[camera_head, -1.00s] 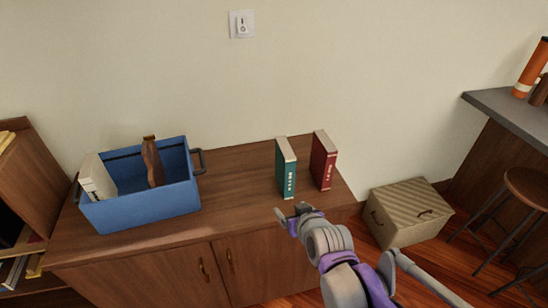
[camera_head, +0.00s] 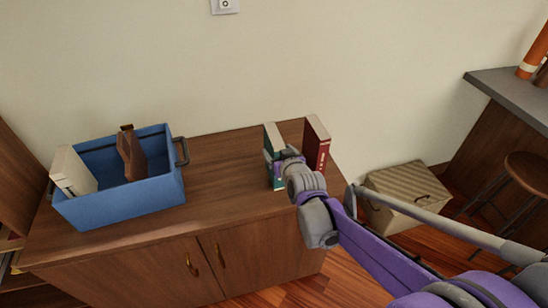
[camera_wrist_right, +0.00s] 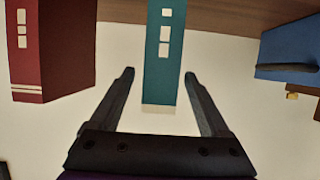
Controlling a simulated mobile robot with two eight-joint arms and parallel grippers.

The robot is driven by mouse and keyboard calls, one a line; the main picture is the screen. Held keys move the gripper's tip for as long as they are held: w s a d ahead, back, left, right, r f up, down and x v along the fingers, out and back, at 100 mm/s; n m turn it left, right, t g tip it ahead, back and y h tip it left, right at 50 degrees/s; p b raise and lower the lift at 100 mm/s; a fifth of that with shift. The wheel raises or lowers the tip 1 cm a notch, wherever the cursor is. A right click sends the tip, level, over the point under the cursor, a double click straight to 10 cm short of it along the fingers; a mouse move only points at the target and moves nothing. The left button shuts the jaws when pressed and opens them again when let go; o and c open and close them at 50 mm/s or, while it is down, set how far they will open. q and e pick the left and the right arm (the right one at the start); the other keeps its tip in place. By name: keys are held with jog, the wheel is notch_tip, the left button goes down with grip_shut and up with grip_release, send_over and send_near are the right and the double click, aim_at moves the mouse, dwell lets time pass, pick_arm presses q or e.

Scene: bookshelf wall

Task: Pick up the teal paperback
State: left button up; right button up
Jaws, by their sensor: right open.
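The teal paperback (camera_head: 271,137) stands upright on the wooden cabinet top, partly hidden behind my right gripper (camera_head: 279,163) in the head view. In the right wrist view the teal spine (camera_wrist_right: 165,60) lies between the two fingers of my open right gripper (camera_wrist_right: 160,95). One finger is on each side of the book, with gaps showing. A dark red book (camera_head: 317,143) stands upright just to the right of the teal one; it also shows at the left of the wrist view (camera_wrist_right: 55,50). My left gripper is not in view.
A blue bin (camera_head: 125,201) with a pale book (camera_head: 72,172) and a brown object (camera_head: 131,153) stands on the left of the cabinet top (camera_head: 225,185). Bare wood lies between the bin and the books. A striped box (camera_head: 405,196) sits on the floor at right.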

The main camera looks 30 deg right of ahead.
jog(key=x, duration=0.5)
grip_shut()
dwell(0.4)
dwell(1.0)
